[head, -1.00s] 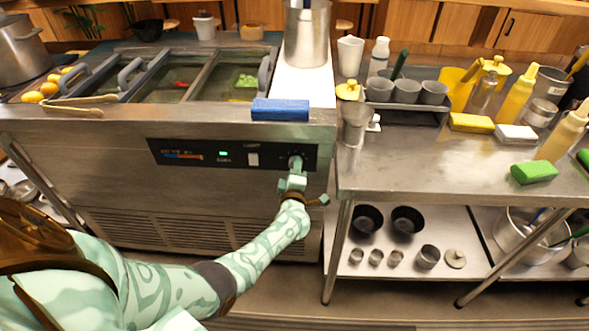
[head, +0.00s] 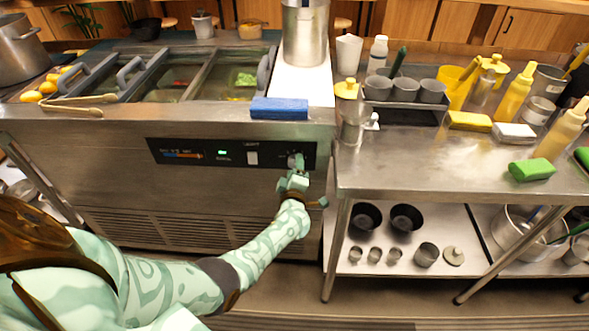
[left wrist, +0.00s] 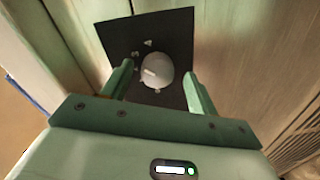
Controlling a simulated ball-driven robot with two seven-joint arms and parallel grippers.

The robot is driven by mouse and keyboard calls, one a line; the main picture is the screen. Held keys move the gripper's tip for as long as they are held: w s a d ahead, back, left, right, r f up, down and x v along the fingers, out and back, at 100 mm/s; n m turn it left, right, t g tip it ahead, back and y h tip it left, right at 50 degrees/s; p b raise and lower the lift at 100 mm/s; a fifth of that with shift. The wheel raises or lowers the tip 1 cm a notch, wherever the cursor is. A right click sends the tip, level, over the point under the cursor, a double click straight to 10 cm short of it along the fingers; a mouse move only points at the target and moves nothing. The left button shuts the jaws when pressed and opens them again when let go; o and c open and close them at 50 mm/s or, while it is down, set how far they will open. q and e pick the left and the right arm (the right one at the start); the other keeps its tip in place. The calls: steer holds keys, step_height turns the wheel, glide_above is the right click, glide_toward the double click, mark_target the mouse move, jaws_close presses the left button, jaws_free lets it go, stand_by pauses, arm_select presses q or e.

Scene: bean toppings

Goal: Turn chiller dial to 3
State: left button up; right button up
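The chiller dial (left wrist: 157,71) is a round pale knob with a raised pointer, on a black plate with small white marks that I cannot read. In the wrist view the pointer faces left. My left gripper (left wrist: 159,70) is open, with one green finger on each side of the dial and a gap showing on both sides. In the head view the left gripper (head: 296,162) is at the right end of the chiller's black control panel (head: 232,154) and mostly hides the dial. My right gripper is not in view.
A green light (head: 222,152) and a white switch (head: 252,158) are on the panel left of the dial. A blue sponge (head: 279,108) lies on the chiller's edge above. A steel table (head: 430,165) with bottles and cups stands to the right.

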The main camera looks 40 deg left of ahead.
arm_select(q)
steer(key=shift+r, duration=0.1)
steer(key=p+v, duration=0.5)
steer(key=v, duration=1.1)
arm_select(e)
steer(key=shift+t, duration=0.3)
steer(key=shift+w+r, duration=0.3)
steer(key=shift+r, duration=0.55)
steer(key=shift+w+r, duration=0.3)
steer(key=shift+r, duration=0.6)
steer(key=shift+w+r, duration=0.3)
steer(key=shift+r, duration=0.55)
arm_select(q)
steer(key=shift+d, duration=0.1)
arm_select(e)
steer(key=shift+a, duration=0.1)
